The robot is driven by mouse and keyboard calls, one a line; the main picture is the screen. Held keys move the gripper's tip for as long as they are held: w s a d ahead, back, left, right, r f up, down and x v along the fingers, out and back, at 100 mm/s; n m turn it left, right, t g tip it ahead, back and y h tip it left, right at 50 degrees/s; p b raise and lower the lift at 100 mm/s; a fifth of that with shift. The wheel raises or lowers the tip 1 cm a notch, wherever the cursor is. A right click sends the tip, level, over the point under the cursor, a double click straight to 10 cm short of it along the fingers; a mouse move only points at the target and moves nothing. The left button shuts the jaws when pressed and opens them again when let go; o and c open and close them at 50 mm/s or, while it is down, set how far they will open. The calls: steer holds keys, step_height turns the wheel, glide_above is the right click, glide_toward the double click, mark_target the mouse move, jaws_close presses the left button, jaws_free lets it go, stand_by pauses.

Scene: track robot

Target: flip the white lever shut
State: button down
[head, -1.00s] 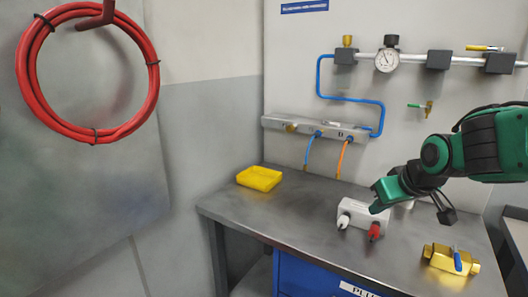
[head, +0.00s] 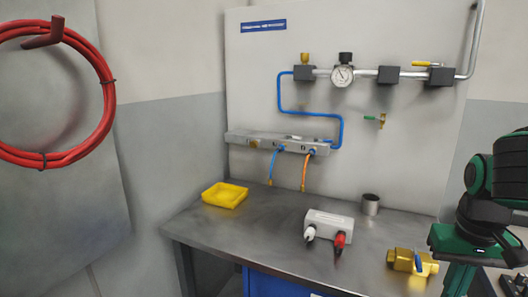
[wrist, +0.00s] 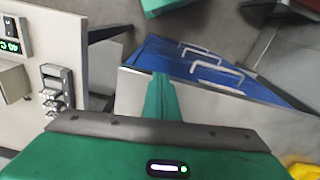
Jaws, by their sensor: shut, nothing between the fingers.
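A pale block (head: 328,222) sits on the metal workbench (head: 240,235) in the head view. The white lever (head: 309,233) juts from its front left, pointing toward me and downward. A red lever (head: 340,240) juts from its front right. My green gripper (head: 459,278) is at the right edge of the head view, well to the right of the block and apart from it. In the wrist view my gripper (wrist: 162,80) shows its green fingers shut together with nothing held. Neither lever can be made out in the wrist view.
A brass valve with a blue handle (head: 412,262) lies between the block and my gripper. A grey cup (head: 370,204) stands behind the block, and a yellow tray (head: 225,195) sits at the left. The wrist view shows a blue drawer cabinet (wrist: 190,62).

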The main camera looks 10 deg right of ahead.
steer(key=w+a+r+n+t, duration=0.15)
steer(key=w+r, duration=0.25)
steer(key=w, duration=0.4)
steer(key=w+r+n+t+h, duration=0.1)
steer(key=w+r+n, duration=0.25)
steer(key=w, duration=0.45)
steer(key=w+a+r+n+t, duration=0.1)
steer(key=w+r, duration=0.4)
steer(key=w, duration=0.4)
steer(key=w+a+r+n+t, duration=0.1)
steer(key=w+a+r+n, duration=0.1)
steer(key=w+a+r, duration=0.35)
steer(key=w+a+r+n+t, duration=0.25)
steer(key=w+a, duration=0.35)
steer(key=w, duration=0.3)
steer(key=w+a+r+n+t, duration=0.1)
steer(key=w+a+r+n, duration=0.25)
steer(key=w+a, duration=0.3)
steer(key=y, duration=0.1)
glide_toward(294, 141)
steer(key=shift+m, duration=0.4)
steer(key=shift+x, duration=3)
